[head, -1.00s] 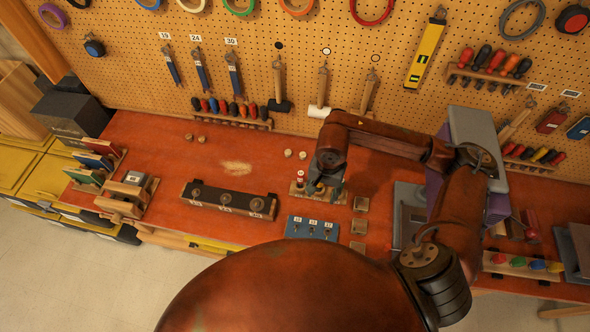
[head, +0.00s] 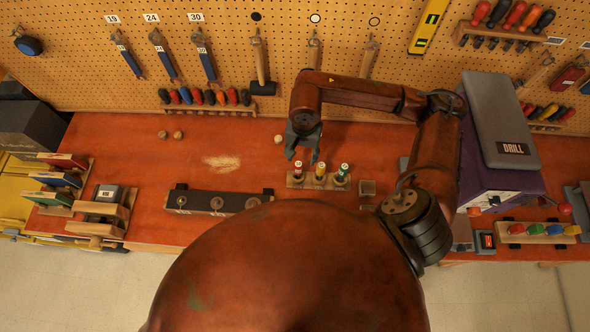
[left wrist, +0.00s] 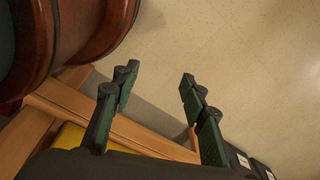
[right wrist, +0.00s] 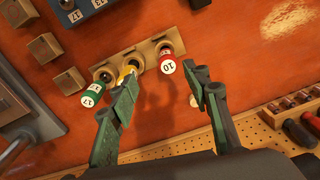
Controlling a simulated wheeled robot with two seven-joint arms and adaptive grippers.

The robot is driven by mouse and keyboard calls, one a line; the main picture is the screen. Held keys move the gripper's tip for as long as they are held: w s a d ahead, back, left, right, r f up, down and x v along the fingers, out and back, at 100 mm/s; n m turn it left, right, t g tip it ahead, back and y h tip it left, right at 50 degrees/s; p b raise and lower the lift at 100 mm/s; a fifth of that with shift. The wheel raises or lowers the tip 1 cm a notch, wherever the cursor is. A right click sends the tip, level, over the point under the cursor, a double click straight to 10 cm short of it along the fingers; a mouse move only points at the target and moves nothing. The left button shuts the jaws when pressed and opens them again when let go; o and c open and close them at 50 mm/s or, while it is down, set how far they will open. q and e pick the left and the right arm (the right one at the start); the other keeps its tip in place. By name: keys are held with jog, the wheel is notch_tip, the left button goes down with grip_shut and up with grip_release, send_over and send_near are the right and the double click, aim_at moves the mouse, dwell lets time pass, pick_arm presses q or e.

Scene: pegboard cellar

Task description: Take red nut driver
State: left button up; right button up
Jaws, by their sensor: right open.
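The red nut driver (head: 298,168), marked 10, stands at the left end of a small wooden rack (head: 330,184) on the red bench in the head view. A yellow (head: 320,171) and a green driver (head: 342,171) stand beside it. My right gripper (head: 303,152) is open and empty, just behind and above the red driver. In the right wrist view the red driver (right wrist: 166,53) shows just beyond the open fingertips (right wrist: 163,78), apart from them; the green driver (right wrist: 75,86) is to the left. My left gripper (left wrist: 158,80) is open and empty over the floor.
A dark socket rail (head: 222,202) lies left of the rack, and a wooden block (head: 367,187) sits right of it. Hammers (head: 259,62) hang on the pegboard behind. The bench behind the rack is mostly clear.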

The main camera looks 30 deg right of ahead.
aim_at(299, 164)
jog(key=shift+w+f+b, duration=0.3)
jog(key=shift+f, duration=0.2)
jog(key=shift+w+f+b, duration=0.25)
jog(key=shift+f, duration=0.25)
jog(key=shift+w+f, duration=0.1)
jog(key=shift+f, duration=0.15)
jog(key=shift+f+p, duration=0.4)
jog(key=shift+f, duration=0.3)
jog(key=f+p, duration=0.2)
jog(key=f, duration=0.3)
jog(key=shift+a+f+p, duration=0.1)
jog(key=shift+a+p, duration=0.1)
jog(key=shift+p, duration=0.1)
jog(key=shift+f, duration=0.2)
pick_arm(q)
jog(key=shift+s+r, duration=0.2)
jog(key=shift+r, duration=0.55)
pick_arm(e)
jog(key=shift+w, duration=0.1)
jog(key=shift+c, duration=0.4)
grip_shut()
